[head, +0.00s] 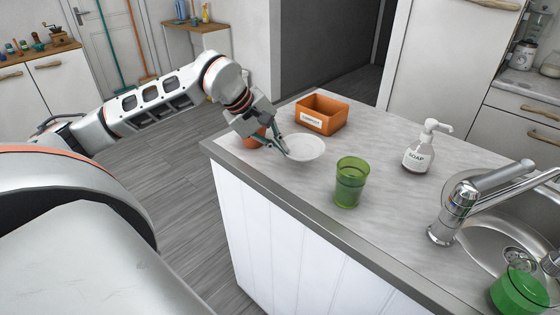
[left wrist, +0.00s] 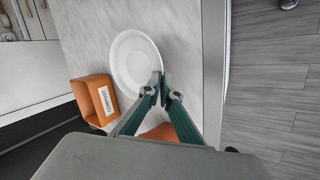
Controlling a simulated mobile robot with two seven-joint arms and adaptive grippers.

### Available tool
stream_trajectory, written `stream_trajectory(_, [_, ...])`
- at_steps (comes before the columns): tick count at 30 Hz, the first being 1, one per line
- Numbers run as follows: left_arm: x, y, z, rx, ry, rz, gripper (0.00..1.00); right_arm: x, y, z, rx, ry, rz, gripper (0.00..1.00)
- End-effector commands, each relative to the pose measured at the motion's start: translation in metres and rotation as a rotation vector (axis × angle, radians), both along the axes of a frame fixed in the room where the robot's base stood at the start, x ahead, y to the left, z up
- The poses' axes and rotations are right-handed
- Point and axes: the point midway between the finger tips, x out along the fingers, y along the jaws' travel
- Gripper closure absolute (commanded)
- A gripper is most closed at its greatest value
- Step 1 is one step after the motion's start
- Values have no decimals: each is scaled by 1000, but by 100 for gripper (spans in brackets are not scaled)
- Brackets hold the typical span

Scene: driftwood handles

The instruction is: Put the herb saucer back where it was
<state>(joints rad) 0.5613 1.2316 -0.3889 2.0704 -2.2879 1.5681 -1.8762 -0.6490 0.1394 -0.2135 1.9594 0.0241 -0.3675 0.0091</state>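The herb saucer (head: 305,147) is a shallow white dish near the left end of the counter. In the left wrist view the saucer (left wrist: 128,60) shows face-on, with its near rim between my fingertips. My left gripper (head: 286,151) reaches in from the left, and its teal fingers (left wrist: 161,88) are closed on that rim. I cannot tell whether the saucer touches the counter. A terracotta pot (head: 252,141) stands just left of the saucer, partly hidden by my gripper. My right gripper cannot be made out.
An orange compost box (head: 322,115) stands behind the saucer. A green glass (head: 349,184) stands to its front right, and a soap bottle (head: 417,154) farther right. The tap (head: 456,207) and sink are at the right. The counter between glass and soap is clear.

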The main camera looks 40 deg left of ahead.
Motion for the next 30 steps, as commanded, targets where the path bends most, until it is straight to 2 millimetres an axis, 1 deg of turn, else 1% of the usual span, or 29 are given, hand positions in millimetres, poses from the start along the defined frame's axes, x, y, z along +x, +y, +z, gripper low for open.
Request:
stream_trajectory(4, [0,0,-10,-1,1,0,100,0,0,-1,0,1,0,60])
stream_trajectory(9, [0,0,-33,-2,2,0,100,0,-1,-1,-1,1,0,60])
stream_trajectory(12, [0,0,-39,0,-1,0,100,0,-1,-1,-1,1,0,60])
stream_trajectory(23, [0,0,-43,1,-2,0,100,2,0,0,1,-6,-1,60])
stream_trajectory(24, [0,0,-44,0,0,0,95,2,0,0,1,-6,-1,60])
stream_trajectory(26, [0,0,-43,0,0,0,80,2,0,0,1,-6,-1,60])
stream_trajectory(30, [0,0,-43,0,0,0,79,2,-1,0,0,-6,0,60])
